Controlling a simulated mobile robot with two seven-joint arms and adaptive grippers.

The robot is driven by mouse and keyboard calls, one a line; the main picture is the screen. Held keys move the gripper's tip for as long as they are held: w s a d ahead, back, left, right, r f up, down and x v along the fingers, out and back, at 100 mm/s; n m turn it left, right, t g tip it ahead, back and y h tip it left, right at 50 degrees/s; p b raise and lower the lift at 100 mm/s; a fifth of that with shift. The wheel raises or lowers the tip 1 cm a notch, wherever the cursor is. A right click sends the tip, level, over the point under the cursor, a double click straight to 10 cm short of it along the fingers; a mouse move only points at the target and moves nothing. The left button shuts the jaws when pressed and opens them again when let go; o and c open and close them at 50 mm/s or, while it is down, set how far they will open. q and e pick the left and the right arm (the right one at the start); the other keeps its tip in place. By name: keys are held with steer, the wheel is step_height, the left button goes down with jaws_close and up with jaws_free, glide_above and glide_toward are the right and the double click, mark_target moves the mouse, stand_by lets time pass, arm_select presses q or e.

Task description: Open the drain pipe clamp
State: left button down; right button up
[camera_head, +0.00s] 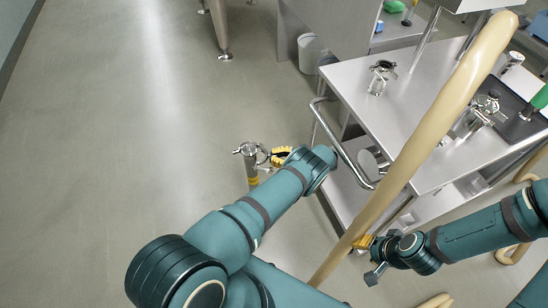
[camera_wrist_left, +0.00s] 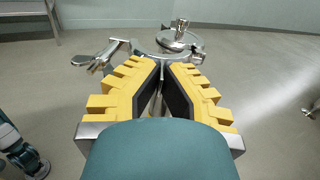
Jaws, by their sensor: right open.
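The steel drain pipe clamp (camera_head: 250,149) sits on top of an upright pipe (camera_head: 252,172) with a yellow band, left of the trolley. In the left wrist view the round clamp (camera_wrist_left: 180,42) is just beyond my fingertips, with its wing-shaped handle (camera_wrist_left: 105,55) out to the left. My left gripper (camera_head: 281,156) is close beside the clamp, on its right. Its yellow fingers (camera_wrist_left: 162,64) lean together with a narrow gap; whether they touch anything is unclear. My right gripper (camera_head: 366,242) is open, low by the beige hose and well away from the clamp.
A steel trolley (camera_head: 408,100) with a side rail holds small steel fittings (camera_head: 380,76) and a dark tray. A thick beige hose (camera_head: 430,125) slants in front of it, between my two grippers. The floor (camera_head: 120,120) on the left is clear.

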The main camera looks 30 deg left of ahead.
arm_select(q)
steer(key=shift+w, duration=0.1)
stand_by(0.5)
steer(key=c, duration=1.4)
jaws_free()
steer(key=shift+c, duration=0.2)
